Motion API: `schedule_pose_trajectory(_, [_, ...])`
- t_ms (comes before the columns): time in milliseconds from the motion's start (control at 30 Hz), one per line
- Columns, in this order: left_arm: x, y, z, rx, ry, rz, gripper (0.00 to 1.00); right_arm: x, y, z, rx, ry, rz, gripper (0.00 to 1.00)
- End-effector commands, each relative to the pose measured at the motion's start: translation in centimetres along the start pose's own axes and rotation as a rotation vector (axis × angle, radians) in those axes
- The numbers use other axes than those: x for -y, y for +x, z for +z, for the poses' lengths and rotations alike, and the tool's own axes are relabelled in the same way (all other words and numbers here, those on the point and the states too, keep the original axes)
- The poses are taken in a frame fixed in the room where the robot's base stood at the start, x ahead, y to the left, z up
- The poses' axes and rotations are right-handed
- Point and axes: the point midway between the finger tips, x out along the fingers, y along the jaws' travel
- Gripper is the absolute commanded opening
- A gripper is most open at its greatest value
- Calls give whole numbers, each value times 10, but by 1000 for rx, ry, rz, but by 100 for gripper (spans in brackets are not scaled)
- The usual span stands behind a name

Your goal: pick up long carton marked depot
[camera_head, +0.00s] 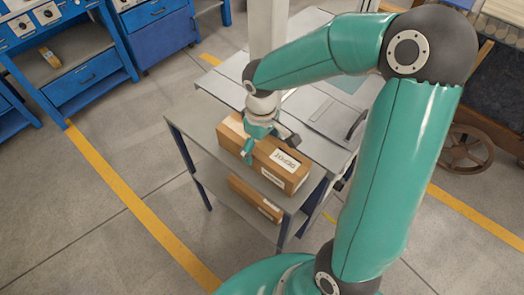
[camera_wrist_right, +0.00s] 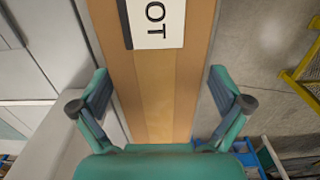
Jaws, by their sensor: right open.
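The long carton marked DEPOT (camera_head: 270,165) is brown cardboard with a white label and lies on the top shelf of a grey cart. My right gripper (camera_head: 262,142) is over the carton's middle, pointing down. In the right wrist view the carton (camera_wrist_right: 165,90) runs between the two open fingers of the right gripper (camera_wrist_right: 162,98), one finger on each side. The label's letters "OT" show at the top there. I cannot tell whether the fingers touch the carton. My left gripper is not in view.
The cart (camera_head: 205,108) has a lower shelf with another labelled brown carton (camera_head: 254,197). Blue workbenches (camera_head: 88,85) stand at the upper left. A dark wheeled wagon (camera_head: 463,150) is at the right. The floor left of the cart is clear, with yellow lines.

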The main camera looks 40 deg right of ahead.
Motion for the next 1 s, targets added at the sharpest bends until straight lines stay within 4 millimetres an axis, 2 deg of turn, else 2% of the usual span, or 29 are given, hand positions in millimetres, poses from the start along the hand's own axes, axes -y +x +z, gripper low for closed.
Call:
schedule_pose_trajectory(233, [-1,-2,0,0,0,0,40,-2,34,0,3,0,-1,100])
schedule_pose_trajectory(533, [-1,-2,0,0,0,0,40,-2,39,-1,0,1,0,100])
schedule_pose_trajectory(900, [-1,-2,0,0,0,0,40,-2,39,-1,1,0,-1,38])
schedule_pose_trajectory(967, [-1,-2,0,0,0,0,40,-2,39,-1,2,0,-1,28])
schedule_pose_trajectory(1000, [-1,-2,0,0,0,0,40,-2,38,-1,0,1,-1,28])
